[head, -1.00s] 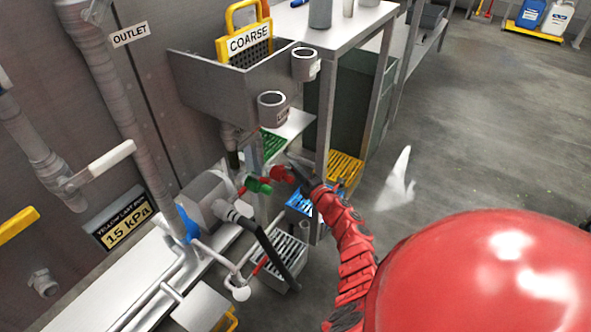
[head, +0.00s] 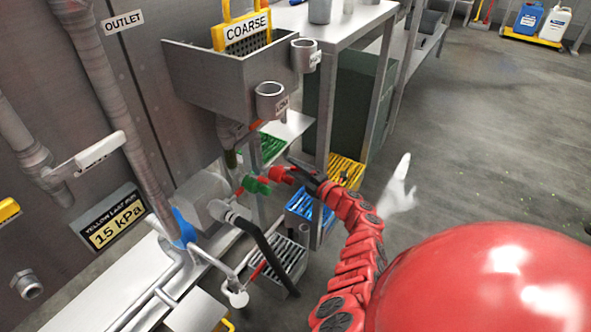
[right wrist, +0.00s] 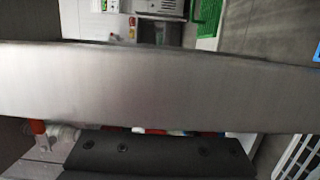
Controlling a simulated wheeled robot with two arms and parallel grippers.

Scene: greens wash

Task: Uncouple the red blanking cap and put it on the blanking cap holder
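A red piece (head: 281,174), apparently the red blanking cap, sits against a green coupling (head: 257,185) on the pipework below the sink. My right gripper (head: 296,170) is dark and lies right at the red piece, at the end of my red jointed arm. Its fingers are too small and overlapped to show whether they are shut on it. In the right wrist view a broad grey metal band hides most of the scene; small red and green bits show below it. I cannot make out a marked blanking cap holder. My left gripper is not in view.
A grey sink (head: 205,75) with a COARSE screen (head: 247,32) and two cup-shaped holders (head: 270,100) stands above the coupling. A grey pump body (head: 203,200) and black hose (head: 262,247) are close on the left. Table legs stand just behind. Open floor lies right.

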